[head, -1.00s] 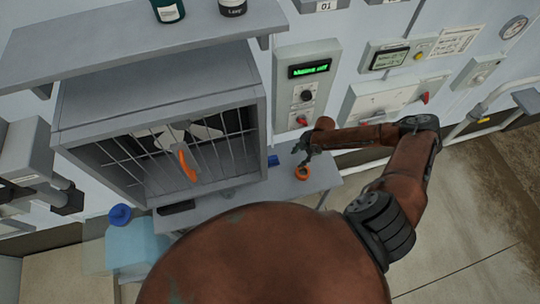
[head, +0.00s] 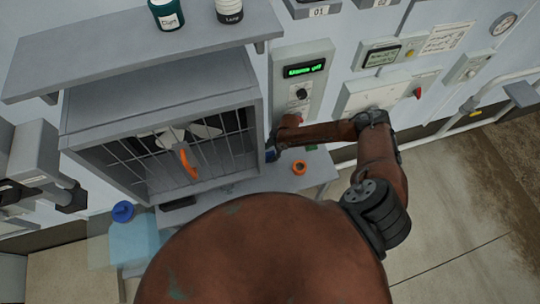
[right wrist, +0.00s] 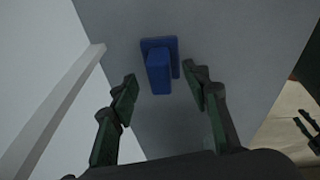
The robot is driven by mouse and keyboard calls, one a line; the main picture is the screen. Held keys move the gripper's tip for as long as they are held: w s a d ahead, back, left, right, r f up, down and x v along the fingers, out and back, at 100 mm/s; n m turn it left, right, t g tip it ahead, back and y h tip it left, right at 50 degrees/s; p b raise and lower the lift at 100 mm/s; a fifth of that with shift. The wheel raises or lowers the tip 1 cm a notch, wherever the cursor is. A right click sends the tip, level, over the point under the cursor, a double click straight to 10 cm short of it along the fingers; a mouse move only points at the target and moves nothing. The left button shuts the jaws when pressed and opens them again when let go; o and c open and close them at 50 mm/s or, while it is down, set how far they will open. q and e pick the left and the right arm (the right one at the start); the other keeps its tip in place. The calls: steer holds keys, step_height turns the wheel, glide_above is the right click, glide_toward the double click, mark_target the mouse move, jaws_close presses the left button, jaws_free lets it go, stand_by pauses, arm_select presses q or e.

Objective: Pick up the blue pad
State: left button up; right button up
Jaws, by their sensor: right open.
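The blue pad (right wrist: 158,66) lies on the grey bench (right wrist: 225,45) in the right wrist view, with a raised block-like part on a flat plate. My right gripper (right wrist: 162,84) is open, its fingers on either side of the pad's near end in the picture, with nothing between them gripped. In the head view my right gripper (head: 272,148) is over the bench just right of the wire-front box, and it mostly hides the pad there.
An orange ring (head: 299,168) lies on the bench right of my gripper. The grey box (head: 165,110) with wire bars and an orange handle (head: 188,164) stands close on the left. A control panel (head: 303,78) is on the wall behind.

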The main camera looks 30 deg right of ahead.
steer(key=shift+f, duration=0.65)
steer(key=shift+a, duration=0.1)
steer(key=shift+c, duration=0.2)
jaws_close()
